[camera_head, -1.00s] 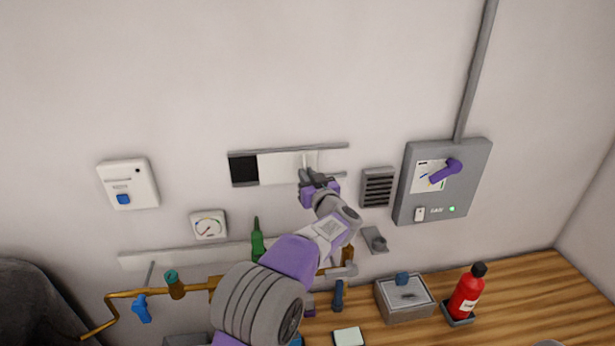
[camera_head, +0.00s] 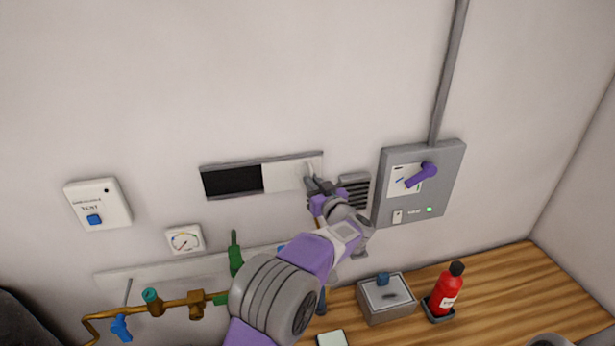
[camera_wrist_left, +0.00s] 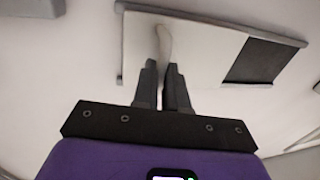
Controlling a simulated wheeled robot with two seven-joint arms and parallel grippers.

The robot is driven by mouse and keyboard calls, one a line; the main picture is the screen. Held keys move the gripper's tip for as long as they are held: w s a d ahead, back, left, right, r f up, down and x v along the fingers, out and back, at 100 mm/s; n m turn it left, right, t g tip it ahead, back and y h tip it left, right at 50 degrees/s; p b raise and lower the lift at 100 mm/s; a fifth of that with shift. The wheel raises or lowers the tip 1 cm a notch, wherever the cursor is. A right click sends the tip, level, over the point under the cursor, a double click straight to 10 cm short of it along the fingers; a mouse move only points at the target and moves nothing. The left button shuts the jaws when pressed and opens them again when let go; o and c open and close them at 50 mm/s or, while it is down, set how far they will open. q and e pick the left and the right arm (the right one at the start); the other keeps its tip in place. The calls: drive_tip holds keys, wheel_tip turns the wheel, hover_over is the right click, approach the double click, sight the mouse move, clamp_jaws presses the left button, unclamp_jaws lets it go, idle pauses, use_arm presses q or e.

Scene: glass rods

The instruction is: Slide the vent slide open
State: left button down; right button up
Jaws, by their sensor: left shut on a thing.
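The vent slide (camera_head: 283,176) is a white panel in a grey rail frame on the wall. It covers the right part of the frame, and a wide dark opening (camera_head: 232,181) shows to its left. My left gripper (camera_head: 312,183) is at the panel's right end, shut on the slide's pale upright handle. In the left wrist view the handle (camera_wrist_left: 164,45) stands between the fingertips (camera_wrist_left: 164,70), with the white panel (camera_wrist_left: 195,50) behind it and the dark opening (camera_wrist_left: 262,60) to the right. My right gripper is not in view.
A grey electrical box (camera_head: 420,185) with a purple lever and a louvred grille (camera_head: 354,190) are to the right. A gauge (camera_head: 185,240) and brass pipe (camera_head: 175,304) are lower left. A red bottle (camera_head: 446,292) and grey box (camera_head: 386,298) stand on the wooden worktop.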

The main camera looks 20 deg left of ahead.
use_arm(q)
drive_tip(key=shift+s+a, duration=0.15)
drive_tip(key=shift+a, duration=0.15)
drive_tip(key=c, duration=1.2)
unclamp_jaws()
drive_tip(key=shift+d, duration=0.1)
drive_tip(key=shift+o, duration=0.2)
drive_tip(key=b+v, duration=0.1)
drive_tip(key=v, duration=0.6)
drive_tip(key=shift+s+d+b, duration=0.2)
drive_tip(key=shift+b, duration=0.15)
